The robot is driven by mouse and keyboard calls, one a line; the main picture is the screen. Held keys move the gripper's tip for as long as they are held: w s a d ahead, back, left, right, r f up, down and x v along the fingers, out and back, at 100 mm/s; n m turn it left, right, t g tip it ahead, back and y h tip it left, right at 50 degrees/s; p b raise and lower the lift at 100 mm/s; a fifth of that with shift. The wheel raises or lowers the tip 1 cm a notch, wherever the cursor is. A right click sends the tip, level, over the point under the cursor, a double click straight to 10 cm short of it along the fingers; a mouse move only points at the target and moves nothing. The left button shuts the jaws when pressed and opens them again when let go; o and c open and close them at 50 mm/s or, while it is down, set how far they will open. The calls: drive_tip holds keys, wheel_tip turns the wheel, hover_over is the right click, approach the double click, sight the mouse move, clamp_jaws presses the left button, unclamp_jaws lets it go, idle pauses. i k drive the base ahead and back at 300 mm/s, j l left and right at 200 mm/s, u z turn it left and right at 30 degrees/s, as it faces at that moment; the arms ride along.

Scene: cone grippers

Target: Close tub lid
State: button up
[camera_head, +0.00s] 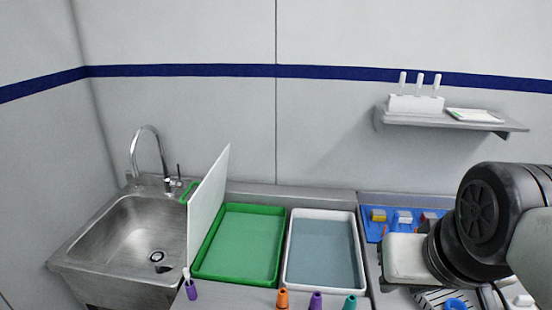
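A green tub (247,267) stands on the counter right of the sink. A white lid panel (209,205) stands up, slightly tilted, along the tub's left side, so the tub is open on top. A small green part (189,192) shows at the lid's back left edge; how it joins the tub is unclear. My arm (480,215) reaches in at the right, well apart from the lid. My gripper's fingers do not show.
A white tray (290,262) with a grey-blue inside sits right of the tub. Colored cones, orange (282,298), purple (316,300) and teal (350,302), line the front; another purple one (191,290) stands near the lid. A sink (125,235) with faucet (150,130) is left. A blue rack (375,232) is right.

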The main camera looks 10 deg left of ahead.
sight(204, 206)
drive_tip(key=k+j, duration=0.1)
drive_tip(key=j, duration=1.4)
drive_tip(key=k+j, duration=0.15)
drive_tip(key=j, duration=0.6)
drive_tip(key=i+j, duration=0.2)
drive_tip(key=j, duration=0.15)
